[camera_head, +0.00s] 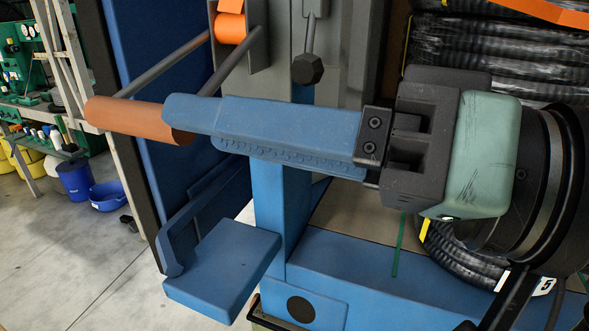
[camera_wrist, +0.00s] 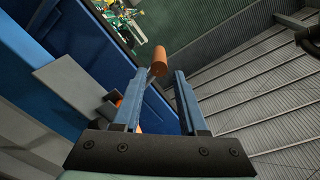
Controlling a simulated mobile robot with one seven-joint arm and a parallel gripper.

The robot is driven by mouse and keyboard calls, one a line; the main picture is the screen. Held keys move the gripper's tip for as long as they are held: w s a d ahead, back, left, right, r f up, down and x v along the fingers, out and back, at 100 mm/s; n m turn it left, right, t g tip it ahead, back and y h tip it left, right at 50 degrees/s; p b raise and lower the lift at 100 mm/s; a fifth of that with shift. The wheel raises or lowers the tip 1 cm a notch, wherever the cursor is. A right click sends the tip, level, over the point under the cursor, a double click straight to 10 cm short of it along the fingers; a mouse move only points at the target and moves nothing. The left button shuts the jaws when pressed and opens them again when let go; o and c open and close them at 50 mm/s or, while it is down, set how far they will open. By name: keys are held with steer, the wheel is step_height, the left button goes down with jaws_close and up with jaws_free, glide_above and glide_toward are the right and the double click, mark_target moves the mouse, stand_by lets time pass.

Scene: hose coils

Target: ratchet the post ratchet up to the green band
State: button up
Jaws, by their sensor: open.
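The post ratchet (camera_head: 263,40) is a grey housing at the top of the head view, with two grey rods running out to an orange cylindrical handle (camera_head: 140,117). My gripper (camera_head: 178,115) is open, its blue fingers pointing left at the handle. The near finger overlaps the handle's right end in the head view. In the wrist view the orange handle (camera_wrist: 159,60) lies between the fingertips or just beyond them; contact cannot be told. A thin green strip (camera_head: 398,245) hangs at the right; I cannot tell whether it is the green band.
A blue post (camera_head: 269,195) with a blue step plate (camera_head: 222,277) stands below my gripper. A rod with a black knob (camera_head: 307,69) hangs above the fingers. Black hose coils (camera_head: 500,55) fill the upper right. Open concrete floor (camera_head: 75,235) lies at the left.

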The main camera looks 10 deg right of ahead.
steer(key=v, duration=0.3)
steer(key=shift+s+d+b, duration=0.15)
steer(key=shift+d+b, duration=0.05)
steer(key=shift+b, duration=0.15)
stand_by(0.4)
